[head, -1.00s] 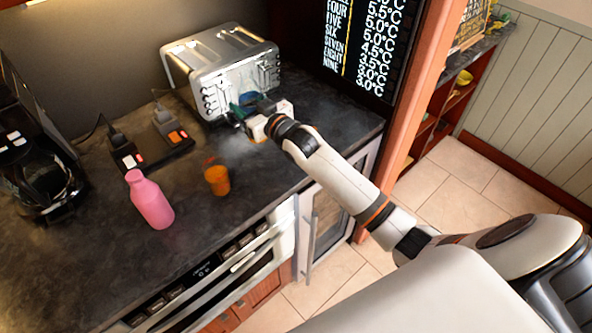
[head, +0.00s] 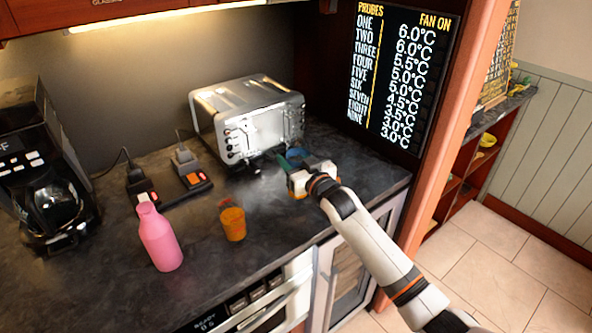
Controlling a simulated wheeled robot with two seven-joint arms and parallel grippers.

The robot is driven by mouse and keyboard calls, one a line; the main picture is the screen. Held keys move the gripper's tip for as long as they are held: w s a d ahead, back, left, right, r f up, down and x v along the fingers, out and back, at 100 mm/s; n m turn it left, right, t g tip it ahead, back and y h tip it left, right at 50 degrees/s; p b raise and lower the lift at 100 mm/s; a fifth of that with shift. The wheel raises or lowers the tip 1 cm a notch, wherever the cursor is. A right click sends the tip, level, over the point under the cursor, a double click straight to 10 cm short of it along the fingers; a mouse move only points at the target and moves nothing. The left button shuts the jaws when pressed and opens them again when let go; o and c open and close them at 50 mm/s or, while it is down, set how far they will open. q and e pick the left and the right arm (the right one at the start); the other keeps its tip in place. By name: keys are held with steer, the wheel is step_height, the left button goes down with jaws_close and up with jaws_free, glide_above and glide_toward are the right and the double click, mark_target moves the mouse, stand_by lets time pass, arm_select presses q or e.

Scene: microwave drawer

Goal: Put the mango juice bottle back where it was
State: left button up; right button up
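A pink bottle (head: 159,238) stands upright on the dark counter at the left. A small orange container (head: 232,222) with a reddish patch at its rim stands to its right. No label is readable, so I cannot tell which is the mango juice bottle. My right gripper (head: 290,160) is low over the counter, just in front of the silver toaster's right end and apart from both items. Green and blue parts show at its tip; whether it is open or holds something is unclear. My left gripper is out of view.
A silver toaster (head: 262,128) stands at the back. A coffee maker (head: 45,170) is at the left, with power sockets and plugs (head: 180,180) between. An oven (head: 265,310) is below the counter front. The dark counter (head: 290,220) is clear right of the orange container.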

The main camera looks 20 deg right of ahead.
step_height(320, 180, down, 3)
stand_by(0.3)
steer(key=shift+f, duration=0.15)
steer(key=o, duration=1.2)
